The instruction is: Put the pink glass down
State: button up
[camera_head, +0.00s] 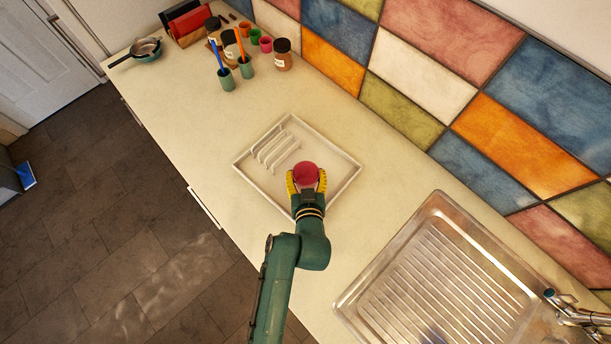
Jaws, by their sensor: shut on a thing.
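The pink glass (306,173) is between the yellow fingers of my gripper (306,180), which is shut on it. I see its round pinkish-red end from above. My gripper and the glass are over the right part of a white tray (345,184) with a slotted rack (276,149) in its left part. From this view I cannot tell whether the glass touches the tray floor or hangs above it. My gripper and arm hide the tray's front corner.
A steel sink drainer (425,270) with a tap (575,315) is at the lower right. Green cups (246,71) with brushes, jars (283,55) and small colored cups (265,44) stand at the back left. A pan (146,49) sits far left. The counter (190,125) around the tray is clear.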

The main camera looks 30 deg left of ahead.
jog(key=shift+f, duration=0.75)
jog(key=o, duration=1.3)
jog(key=shift+r, duration=0.1)
